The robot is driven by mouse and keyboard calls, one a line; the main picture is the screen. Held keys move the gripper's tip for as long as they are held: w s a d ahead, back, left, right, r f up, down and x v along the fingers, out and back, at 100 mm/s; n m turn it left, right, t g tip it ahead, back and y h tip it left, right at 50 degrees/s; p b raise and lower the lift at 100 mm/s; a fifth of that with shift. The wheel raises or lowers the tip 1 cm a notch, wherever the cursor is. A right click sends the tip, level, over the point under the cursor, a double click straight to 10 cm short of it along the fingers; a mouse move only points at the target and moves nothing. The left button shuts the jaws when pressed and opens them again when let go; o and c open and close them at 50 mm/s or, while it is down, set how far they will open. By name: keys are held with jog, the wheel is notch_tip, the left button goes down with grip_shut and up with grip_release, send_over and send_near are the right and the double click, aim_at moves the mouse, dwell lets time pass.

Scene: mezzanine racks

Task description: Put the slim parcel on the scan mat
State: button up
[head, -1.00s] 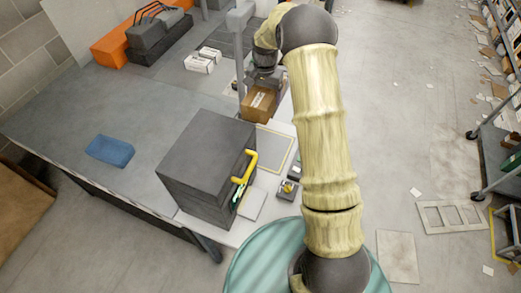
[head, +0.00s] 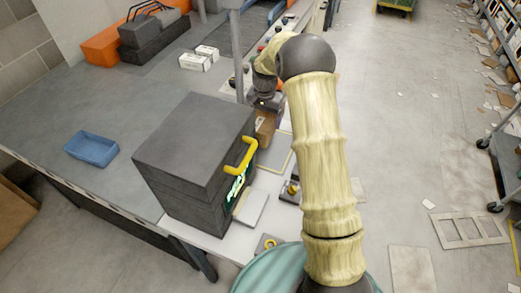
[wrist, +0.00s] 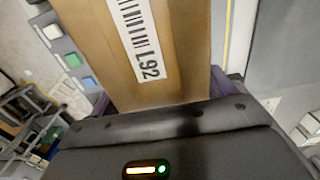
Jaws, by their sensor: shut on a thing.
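The slim parcel is a brown carton (head: 265,127); in the wrist view it (wrist: 170,55) fills the upper middle, with a white label with bars and "L92". My gripper (head: 265,106) is shut on it, and the parcel sticks out beyond the jaws. The pale mat with a yellowish border, which looks like the scan mat (head: 278,153), lies on the white bench top. The parcel is at its far left side in the head view; I cannot tell whether it touches the mat. My arm hides part of the right side.
A grey box (head: 190,150) with a yellow handle (head: 243,157) stands close left of the mat. A blue tray (head: 92,148) lies on the grey table, with white boxes (head: 195,61) farther back. A thin grey post (head: 238,60) rises beside my gripper.

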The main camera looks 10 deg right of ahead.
jog(key=shift+a+r, duration=0.1)
jog(key=shift+r, duration=0.05)
jog(key=shift+f+p, duration=0.85)
jog(key=shift+f, duration=2.3)
jog(key=shift+f+p, duration=0.55)
jog(key=shift+f, duration=1.35)
jog(key=shift+f, duration=0.1)
jog(key=o, duration=1.5)
notch_tip(320, 180, up, 12)
jog(key=b, duration=0.3)
